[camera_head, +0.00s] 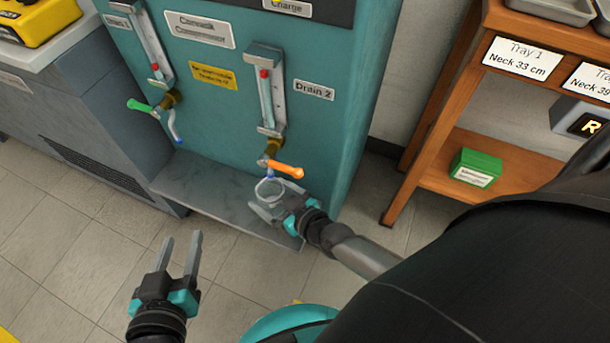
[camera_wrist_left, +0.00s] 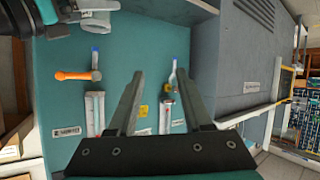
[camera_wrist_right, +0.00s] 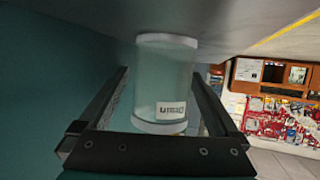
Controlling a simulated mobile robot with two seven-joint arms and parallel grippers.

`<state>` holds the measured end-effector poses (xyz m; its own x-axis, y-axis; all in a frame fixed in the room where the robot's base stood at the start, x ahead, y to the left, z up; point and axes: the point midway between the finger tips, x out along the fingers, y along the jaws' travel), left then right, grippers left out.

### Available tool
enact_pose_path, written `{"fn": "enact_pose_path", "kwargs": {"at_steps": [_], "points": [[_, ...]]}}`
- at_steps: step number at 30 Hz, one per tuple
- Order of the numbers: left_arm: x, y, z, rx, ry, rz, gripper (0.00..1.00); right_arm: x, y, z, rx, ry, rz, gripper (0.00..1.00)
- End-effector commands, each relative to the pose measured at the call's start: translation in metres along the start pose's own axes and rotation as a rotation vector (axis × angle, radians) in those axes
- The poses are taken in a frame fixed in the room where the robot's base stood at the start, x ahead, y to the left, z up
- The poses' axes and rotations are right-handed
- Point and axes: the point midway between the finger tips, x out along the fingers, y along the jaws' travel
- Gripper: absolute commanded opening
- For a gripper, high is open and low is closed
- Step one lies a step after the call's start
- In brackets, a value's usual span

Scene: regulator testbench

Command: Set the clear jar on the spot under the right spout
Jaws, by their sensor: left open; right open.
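The clear jar (camera_head: 269,190) is at the right part of the grey shelf (camera_head: 215,192), below the right spout (camera_head: 268,172) with the orange handle (camera_head: 285,169). In the right wrist view the jar (camera_wrist_right: 163,85) shows a white label and its base appears to meet the shelf surface. My right gripper (camera_head: 270,207) is open, with its fingers on either side of the jar; whether they touch it I cannot tell. My left gripper (camera_head: 181,252) is open and empty, in front of the shelf above the floor. The spot itself is hidden under the jar.
The left spout (camera_head: 174,128) with a green handle (camera_head: 139,105) hangs over the left of the shelf, which is clear there. A wooden rack (camera_head: 440,150) with a green box (camera_head: 474,169) stands at right. A grey cabinet (camera_head: 75,130) stands at left.

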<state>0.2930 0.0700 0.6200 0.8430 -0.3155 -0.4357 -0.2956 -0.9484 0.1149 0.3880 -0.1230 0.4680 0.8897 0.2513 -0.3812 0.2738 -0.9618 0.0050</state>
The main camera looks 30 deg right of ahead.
Motion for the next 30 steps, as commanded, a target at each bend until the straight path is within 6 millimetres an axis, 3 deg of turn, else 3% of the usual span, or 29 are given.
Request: {"fn": "enact_pose_path", "kwargs": {"at_steps": [17, 30], "points": [[-0.024, -0.034, 0.015, 0.028, -0.339, -0.097, 0.50, -0.042, -0.003, 0.000, 0.000, -0.004, -0.006, 1.00], [-0.063, -0.057, 0.024, 0.018, -0.598, -0.175, 0.50, -0.075, -0.004, -0.001, 0.001, -0.003, -0.008, 1.00]]}}
